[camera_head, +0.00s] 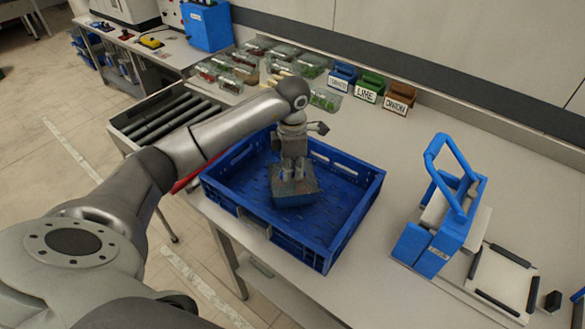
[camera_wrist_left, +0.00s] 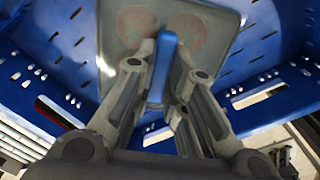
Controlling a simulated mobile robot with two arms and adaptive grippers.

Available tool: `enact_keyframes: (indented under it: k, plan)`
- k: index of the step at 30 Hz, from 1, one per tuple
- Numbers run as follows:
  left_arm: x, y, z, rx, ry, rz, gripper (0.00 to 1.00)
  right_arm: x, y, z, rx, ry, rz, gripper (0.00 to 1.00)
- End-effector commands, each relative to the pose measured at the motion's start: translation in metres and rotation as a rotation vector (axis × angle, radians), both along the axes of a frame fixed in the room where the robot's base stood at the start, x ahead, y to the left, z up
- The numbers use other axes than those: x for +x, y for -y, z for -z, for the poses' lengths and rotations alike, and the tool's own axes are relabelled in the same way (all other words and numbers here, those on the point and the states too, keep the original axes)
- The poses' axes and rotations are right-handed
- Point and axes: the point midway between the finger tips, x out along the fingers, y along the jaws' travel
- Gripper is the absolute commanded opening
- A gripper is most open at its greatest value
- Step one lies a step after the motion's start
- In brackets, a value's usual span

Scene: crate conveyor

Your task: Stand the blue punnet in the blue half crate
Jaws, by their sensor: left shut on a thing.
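The blue half crate (camera_head: 298,246) stands on the near left of the bench, open at the top. My left gripper (camera_head: 293,168) reaches down into it and is shut on the blue punnet (camera_head: 296,192). The punnet is inside the crate walls, near the middle; I cannot tell whether its base touches the floor. In the left wrist view my fingers (camera_wrist_left: 163,62) close on an upright blue part of the punnet. My right gripper is not in view.
Clear punnets (camera_head: 310,66) and small labelled bins (camera_head: 369,90) line the back of the bench. A roller conveyor (camera_head: 165,115) lies left of the crate. A blue handled device (camera_head: 445,220) and a pale plate (camera_head: 503,278) stand to the right. Bench between is clear.

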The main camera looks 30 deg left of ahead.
Motion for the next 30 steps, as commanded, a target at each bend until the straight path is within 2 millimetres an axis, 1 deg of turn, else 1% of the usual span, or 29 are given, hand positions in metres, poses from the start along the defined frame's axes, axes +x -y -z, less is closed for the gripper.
enact_keyframes:
  k: [1, 3, 6, 12, 16, 17, 21, 30]
  plan:
    - [-0.001, 0.001, 0.002, -0.001, -0.002, -0.001, 0.00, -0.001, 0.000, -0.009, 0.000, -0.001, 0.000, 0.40]
    - [0.000, 0.000, 0.008, -0.001, 0.000, -0.002, 0.00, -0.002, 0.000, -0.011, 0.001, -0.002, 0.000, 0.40]
    - [0.000, 0.000, 0.013, 0.001, 0.002, -0.002, 0.00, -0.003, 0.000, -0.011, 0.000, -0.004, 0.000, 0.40]
    - [0.001, 0.000, 0.013, 0.000, 0.003, -0.001, 0.00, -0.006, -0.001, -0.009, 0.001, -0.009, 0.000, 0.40]
    - [0.000, 0.000, 0.018, 0.000, 0.003, -0.001, 0.00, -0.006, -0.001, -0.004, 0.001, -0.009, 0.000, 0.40]
    - [0.000, 0.000, 0.016, 0.001, 0.002, -0.001, 0.17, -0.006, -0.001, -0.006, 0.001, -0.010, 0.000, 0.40]
    - [0.000, 0.000, 0.016, 0.000, 0.001, -0.001, 0.35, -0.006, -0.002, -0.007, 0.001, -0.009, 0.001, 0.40]
    - [0.000, 0.000, 0.016, 0.000, 0.001, -0.001, 0.35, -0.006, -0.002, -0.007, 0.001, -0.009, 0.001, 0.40]
